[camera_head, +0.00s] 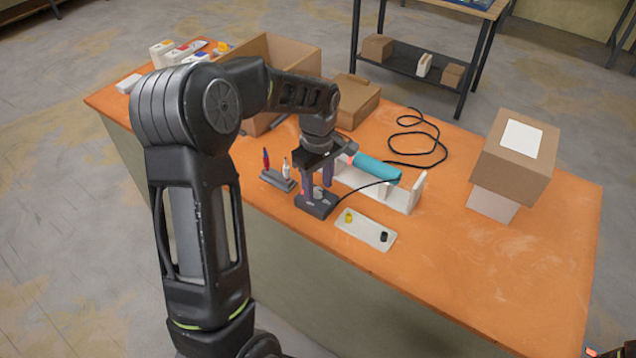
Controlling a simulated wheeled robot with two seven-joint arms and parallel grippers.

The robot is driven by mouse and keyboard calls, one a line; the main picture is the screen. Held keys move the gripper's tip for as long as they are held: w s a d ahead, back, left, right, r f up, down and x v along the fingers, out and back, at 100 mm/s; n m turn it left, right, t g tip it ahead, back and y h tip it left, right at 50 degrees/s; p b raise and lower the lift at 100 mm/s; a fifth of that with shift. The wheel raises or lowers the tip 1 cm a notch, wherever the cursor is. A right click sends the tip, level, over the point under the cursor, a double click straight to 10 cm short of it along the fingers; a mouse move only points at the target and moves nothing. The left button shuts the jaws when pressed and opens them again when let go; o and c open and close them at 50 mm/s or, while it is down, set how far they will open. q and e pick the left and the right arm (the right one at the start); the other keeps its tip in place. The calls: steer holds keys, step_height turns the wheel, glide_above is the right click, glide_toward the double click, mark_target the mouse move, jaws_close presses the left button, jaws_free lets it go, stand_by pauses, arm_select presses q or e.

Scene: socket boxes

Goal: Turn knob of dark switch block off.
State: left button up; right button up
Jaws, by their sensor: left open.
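The dark switch block (313,208) sits on the orange table near its front edge, with a black cable running from its right side. My left gripper (317,187) points down directly over the block, its fingers apart and their tips close to its top. The knob is too small and too covered by the fingers to make out its position. I cannot tell whether the fingers touch it.
A white tray (352,230) with a yellow and a black piece lies right of the block. A small stand (277,181) with red and white pieces is at left. A teal cylinder (378,168) rests on a white holder (402,198) behind.

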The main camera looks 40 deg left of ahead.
arm_select(q)
steer(key=shift+f, duration=0.3)
jaws_close()
stand_by(0.3)
